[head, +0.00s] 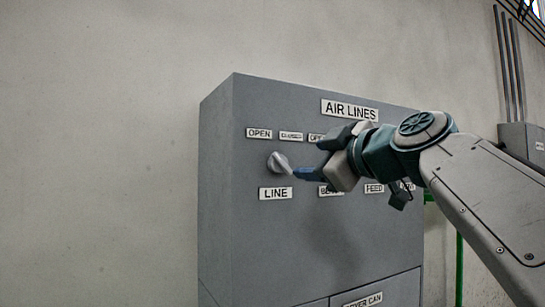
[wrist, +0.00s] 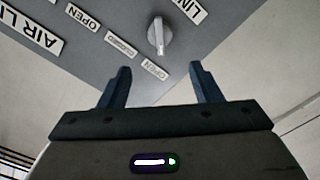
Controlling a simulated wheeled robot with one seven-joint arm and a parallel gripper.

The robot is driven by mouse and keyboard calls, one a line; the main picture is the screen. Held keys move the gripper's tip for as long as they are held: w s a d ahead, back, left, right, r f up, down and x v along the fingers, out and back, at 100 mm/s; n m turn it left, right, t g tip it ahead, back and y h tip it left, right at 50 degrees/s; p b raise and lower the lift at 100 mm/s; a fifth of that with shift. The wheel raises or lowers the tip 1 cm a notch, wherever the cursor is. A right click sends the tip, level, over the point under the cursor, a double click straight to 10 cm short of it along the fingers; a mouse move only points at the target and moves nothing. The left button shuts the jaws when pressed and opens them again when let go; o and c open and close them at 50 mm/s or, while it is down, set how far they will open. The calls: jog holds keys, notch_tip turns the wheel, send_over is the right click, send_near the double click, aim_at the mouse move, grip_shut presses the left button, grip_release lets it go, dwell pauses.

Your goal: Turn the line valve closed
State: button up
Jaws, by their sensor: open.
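The line valve is a light grey knob (head: 279,162) with a raised bar, on the front of a grey cabinet (head: 226,230). It sits above the LINE label (head: 275,193) and below an OPEN label (head: 259,133). Its bar looks tilted, lower end to the right. In the wrist view the knob (wrist: 157,35) is ahead of and between the fingers, its bar pointing roughly toward the nearest OPEN label (wrist: 155,69). My gripper (head: 308,158) is open and empty, just right of the knob; it also shows in the wrist view (wrist: 158,69). Contact with the knob is not evident.
More labels run right along the panel, including AIR LINES (head: 349,110) and FEED (head: 374,188); my arm hides other parts of that row. Drawer fronts (head: 375,291) are below. A wall box (head: 521,138) with pipes is at far right. Space left of the cabinet is clear.

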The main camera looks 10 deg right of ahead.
aim_at(282, 161)
jog(key=p+x, duration=0.4)
jog(key=x, duration=0.7)
jog(key=shift+f, duration=0.1)
jog(key=c, duration=1)
